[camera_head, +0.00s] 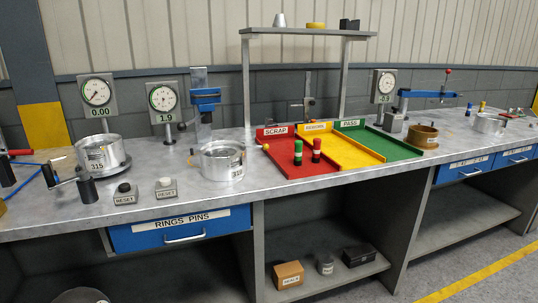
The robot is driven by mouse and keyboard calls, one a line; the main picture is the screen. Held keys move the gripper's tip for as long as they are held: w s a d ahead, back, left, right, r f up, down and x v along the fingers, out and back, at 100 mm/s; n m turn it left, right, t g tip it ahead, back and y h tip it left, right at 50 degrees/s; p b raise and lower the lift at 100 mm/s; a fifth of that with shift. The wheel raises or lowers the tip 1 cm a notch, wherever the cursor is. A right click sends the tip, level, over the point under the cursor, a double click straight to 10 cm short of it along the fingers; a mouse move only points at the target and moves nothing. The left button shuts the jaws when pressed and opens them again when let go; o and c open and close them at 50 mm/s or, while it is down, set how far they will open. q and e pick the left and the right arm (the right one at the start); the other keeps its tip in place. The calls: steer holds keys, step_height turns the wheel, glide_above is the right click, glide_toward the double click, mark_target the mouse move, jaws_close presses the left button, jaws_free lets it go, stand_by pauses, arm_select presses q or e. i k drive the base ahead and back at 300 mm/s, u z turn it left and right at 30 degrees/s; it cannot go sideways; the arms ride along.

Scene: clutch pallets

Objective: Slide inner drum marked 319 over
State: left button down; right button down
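A silver metal drum (222,162) stands upright on the grey bench, left of the coloured trays. The small label on its right side looks like 319, but the last digit is hard to read. A second silver drum (102,157), marked 315, sits farther left under a dial gauge, with a crank with a black handle (86,188) beside it. Neither of my grippers shows in the head view.
A red tray (288,165) marked scrap, a yellow tray and a green pass tray (380,144) lie to the right; red and green cylinders stand in the red one.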

mark_target(221, 160)
steer(key=z, duration=0.15)
steer(key=i, duration=1)
steer(key=u, duration=0.1)
